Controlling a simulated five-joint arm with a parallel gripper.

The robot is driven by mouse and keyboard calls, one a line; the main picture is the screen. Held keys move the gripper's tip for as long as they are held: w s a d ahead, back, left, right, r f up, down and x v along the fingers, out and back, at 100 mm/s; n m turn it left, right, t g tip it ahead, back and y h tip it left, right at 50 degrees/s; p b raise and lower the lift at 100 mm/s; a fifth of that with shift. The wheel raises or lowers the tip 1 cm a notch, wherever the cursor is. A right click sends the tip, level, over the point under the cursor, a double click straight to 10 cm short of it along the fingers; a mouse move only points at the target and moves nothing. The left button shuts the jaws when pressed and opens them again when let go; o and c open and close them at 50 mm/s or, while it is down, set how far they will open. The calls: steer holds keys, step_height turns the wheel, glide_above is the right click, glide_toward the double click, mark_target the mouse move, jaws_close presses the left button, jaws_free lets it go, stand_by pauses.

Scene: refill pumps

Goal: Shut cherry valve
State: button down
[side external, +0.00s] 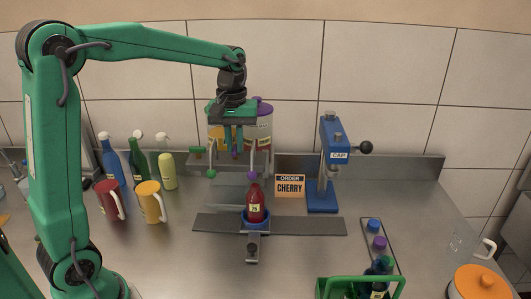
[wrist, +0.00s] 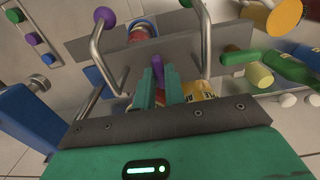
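The purple valve lever (wrist: 157,68) stands between the two green fingers of my gripper (wrist: 159,82) in the wrist view. The gap is narrow, and I cannot tell whether the fingers touch the lever. In the side view my gripper (side external: 234,150) points down in front of the dispensing tanks (side external: 264,128). The purple-tipped spout (side external: 251,175) hangs above a bottle (side external: 256,203) with red contents, upright in a blue holder (side external: 245,214). The other valve's green lever (side external: 197,151) points sideways. The order card (side external: 290,186) reads CHERRY.
A blue cap press (side external: 323,190) stands right of the card. Several bottles (side external: 138,160) and two mugs, red (side external: 108,200) and yellow (side external: 150,203), stand at left. A cap strip (side external: 379,243), a green crate (side external: 361,280) and an orange-lidded pot (side external: 481,282) are at front right.

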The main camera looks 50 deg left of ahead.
steer(key=shift+m, duration=0.4)
steer(key=m, duration=0.8)
steer(key=shift+m, duration=0.4)
steer(key=m, duration=0.4)
steer(key=shift+m, duration=2.2)
steer(key=shift+r, duration=0.1)
steer(key=c, duration=1.5)
jaws_free()
steer(key=shift+o, duration=0.2)
